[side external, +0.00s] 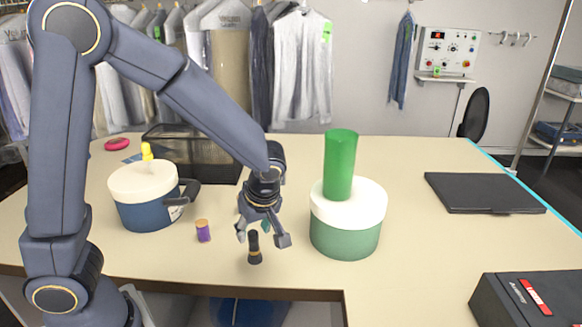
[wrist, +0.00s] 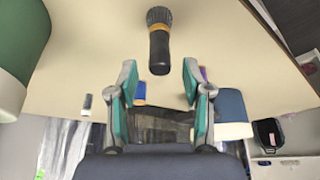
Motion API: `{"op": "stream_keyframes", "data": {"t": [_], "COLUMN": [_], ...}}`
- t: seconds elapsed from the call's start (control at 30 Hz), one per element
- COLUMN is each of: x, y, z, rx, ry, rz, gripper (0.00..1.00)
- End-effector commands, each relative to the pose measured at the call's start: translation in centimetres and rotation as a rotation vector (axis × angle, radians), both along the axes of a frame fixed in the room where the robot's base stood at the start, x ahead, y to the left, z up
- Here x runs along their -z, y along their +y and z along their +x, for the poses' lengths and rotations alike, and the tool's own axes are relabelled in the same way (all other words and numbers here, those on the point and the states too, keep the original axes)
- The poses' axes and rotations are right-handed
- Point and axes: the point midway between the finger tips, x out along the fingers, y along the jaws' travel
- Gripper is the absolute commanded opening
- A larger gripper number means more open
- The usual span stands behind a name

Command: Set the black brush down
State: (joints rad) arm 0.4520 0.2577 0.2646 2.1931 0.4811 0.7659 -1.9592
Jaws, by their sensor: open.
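The black brush (side external: 254,247) stands upright on the beige table near its front edge, with a brown band near its base. In the wrist view the brush (wrist: 159,42) shows just beyond the fingertips, apart from both of them. My gripper (side external: 264,237) is open above and around the top of the brush in the side view. In the wrist view the fingers of my gripper (wrist: 160,82) are spread wide with nothing between them.
A green pot with white lid (side external: 346,222) and green cylinder (side external: 340,165) stands right. A purple bottle (side external: 203,231) and blue pot (side external: 150,213) stand left. Behind is a dark mesh basket (side external: 205,165). A black flat case (side external: 484,192) and dark box (side external: 528,298) lie right.

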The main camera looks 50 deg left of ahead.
Motion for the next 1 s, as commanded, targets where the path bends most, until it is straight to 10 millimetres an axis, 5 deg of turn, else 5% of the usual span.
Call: {"op": "stream_keyframes", "data": {"t": [0.3, 0.57, 0.8, 1.0], "x": [-6.4, -8.9, -12.0, -13.8], "y": [-2.7, -3.2, -1.6, -1.2], "z": [-0.4, -1.2, -5.9, -10.3], "rx": [0.002, 0.044, 0.527, 1.048], "ry": [-0.003, 0.011, 0.027, -0.045], "rz": [-0.003, -0.024, -0.16, -0.099], "gripper": [0.49, 0.49, 0.49, 0.49]}}
